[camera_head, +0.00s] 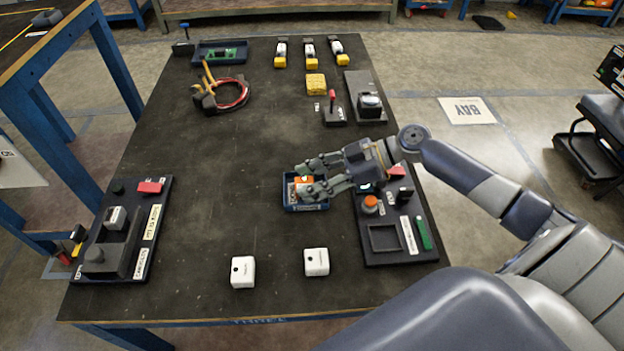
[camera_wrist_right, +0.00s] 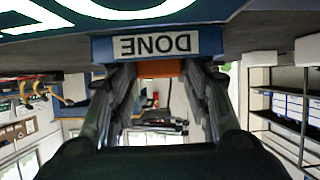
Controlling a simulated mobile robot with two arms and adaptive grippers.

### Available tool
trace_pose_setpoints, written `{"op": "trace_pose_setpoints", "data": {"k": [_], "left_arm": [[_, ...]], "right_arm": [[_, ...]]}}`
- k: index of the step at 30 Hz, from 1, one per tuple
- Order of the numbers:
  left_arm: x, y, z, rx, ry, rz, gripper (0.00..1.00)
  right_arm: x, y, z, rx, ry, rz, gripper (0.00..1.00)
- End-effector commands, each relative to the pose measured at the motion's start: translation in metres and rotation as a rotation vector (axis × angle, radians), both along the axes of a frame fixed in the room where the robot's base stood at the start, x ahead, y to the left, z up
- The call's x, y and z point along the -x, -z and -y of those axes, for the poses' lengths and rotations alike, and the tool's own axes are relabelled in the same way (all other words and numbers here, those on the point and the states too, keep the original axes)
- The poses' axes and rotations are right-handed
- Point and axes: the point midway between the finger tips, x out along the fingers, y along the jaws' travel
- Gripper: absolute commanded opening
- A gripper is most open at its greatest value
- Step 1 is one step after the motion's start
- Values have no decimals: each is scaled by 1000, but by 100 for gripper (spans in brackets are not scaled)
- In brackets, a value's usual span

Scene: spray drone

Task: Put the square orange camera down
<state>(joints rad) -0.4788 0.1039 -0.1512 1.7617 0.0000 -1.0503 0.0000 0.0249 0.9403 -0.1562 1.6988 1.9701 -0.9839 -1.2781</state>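The square orange camera (camera_head: 304,180) is low in the small blue tray (camera_head: 291,205) at the right middle of the table. In the right wrist view it shows as an orange strip (camera_wrist_right: 160,68) behind the tray wall with the DONE label (camera_wrist_right: 157,45). My right gripper (camera_head: 303,181) reaches in from the right, its fingers on either side of the camera. In the right wrist view the fingers (camera_wrist_right: 160,75) appear to touch its sides. The fingers hide part of it, and whether it rests on the tray floor cannot be seen. My left gripper is not in view.
A dark panel (camera_head: 375,252) with buttons stands right of the tray. Two white cubes (camera_head: 243,271) (camera_head: 317,262) sit near the front edge. Another panel (camera_head: 150,262) is at the left. Pliers and a red cable (camera_head: 238,100) lie further back. The table's middle left is clear.

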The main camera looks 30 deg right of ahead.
Motion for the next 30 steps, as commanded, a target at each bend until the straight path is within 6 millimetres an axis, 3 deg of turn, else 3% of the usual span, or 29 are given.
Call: {"op": "trace_pose_setpoints", "data": {"k": [9,21,30], "left_arm": [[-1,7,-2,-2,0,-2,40],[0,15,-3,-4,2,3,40],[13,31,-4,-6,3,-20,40]], "right_arm": [[1,-4,2,1,1,0,44],[32,-36,65,1,2,-3,44],[45,-53,94,0,1,0,44]]}}
